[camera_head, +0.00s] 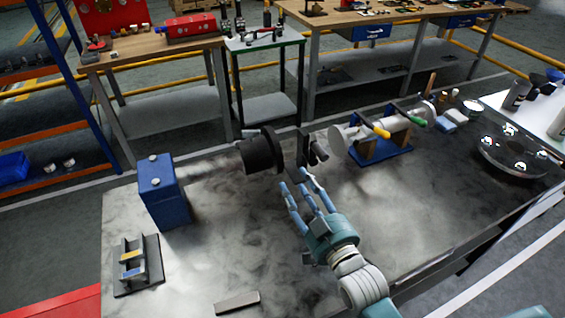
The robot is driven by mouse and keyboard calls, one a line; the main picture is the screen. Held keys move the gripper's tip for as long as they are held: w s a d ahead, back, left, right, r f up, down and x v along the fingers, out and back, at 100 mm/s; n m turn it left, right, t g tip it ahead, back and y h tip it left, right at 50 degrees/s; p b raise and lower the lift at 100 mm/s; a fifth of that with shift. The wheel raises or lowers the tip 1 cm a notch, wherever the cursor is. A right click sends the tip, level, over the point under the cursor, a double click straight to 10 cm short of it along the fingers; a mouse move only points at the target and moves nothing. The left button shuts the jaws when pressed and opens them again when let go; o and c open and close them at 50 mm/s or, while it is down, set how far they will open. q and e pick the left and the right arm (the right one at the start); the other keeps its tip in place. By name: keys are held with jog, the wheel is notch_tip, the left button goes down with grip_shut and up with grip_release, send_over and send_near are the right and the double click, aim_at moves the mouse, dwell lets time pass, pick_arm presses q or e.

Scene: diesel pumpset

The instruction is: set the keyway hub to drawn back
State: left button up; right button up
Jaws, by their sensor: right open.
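A dark round hub (259,154), which I take to be the keyway hub, sits at the left end of the shaft line over the grey workbench. Dark upright parts (304,148) stand just to its right. A gap separates these from a silver cylinder (354,136) on a blue stand (383,154). My right gripper (297,178) is open and empty, its fingers pointing up and left, in front of the dark upright parts. I cannot tell whether the fingers touch them. The keyway itself cannot be made out. My left gripper is not in view.
A blue box (163,192) and a grey bracket block (137,264) stand on the left of the bench. A flat grey bar (237,302) lies at the front. A dark flanged disc (515,152) lies at the right. The bench's middle front is mostly clear.

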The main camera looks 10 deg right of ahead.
aim_at(282, 161)
jog(key=w, duration=0.2)
jog(key=w+a+p, duration=0.1)
jog(key=w, duration=0.2)
jog(key=shift+w+a+r, duration=0.1)
jog(key=shift+w, duration=0.1)
jog(key=shift+w+a, duration=0.15)
jog(key=shift+w, duration=0.7)
jog(key=shift+w+a, duration=0.15)
jog(key=shift+w, duration=0.7)
jog(key=shift+c, duration=1.3)
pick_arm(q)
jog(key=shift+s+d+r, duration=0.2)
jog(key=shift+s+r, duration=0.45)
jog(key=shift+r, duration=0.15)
pick_arm(e)
grip_shut()
